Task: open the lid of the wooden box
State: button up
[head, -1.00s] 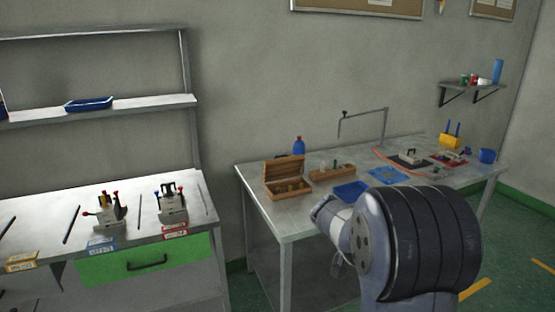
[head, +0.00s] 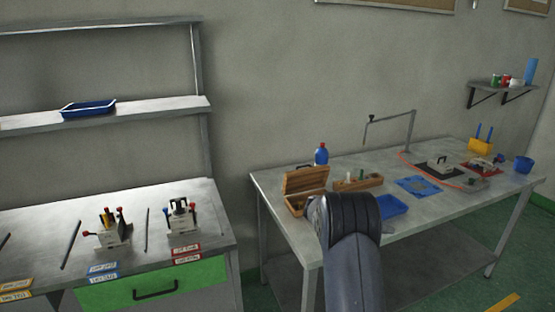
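The wooden box (head: 294,204) stands near the left end of the right-hand metal table. Its lid (head: 305,180) is raised and leans back at the rear of the box. My arm rises from the bottom of the head view and covers the box's front right part. My gripper itself is hidden behind my arm's dark rounded link, so its fingers and any contact with the box cannot be seen.
A wooden holder (head: 358,184) and a blue tray (head: 390,206) stand right of the box. A blue bottle (head: 321,155) is behind it. A metal stand (head: 411,132) rises at the table's back. The left workbench (head: 130,250) holds several tools.

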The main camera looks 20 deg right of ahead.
aim_at(297, 182)
jog(key=i+u, duration=0.2)
jog(key=i, duration=0.6)
jog(key=i+l+u, duration=0.2)
jog(key=i, duration=0.55)
jog(key=j, duration=0.15)
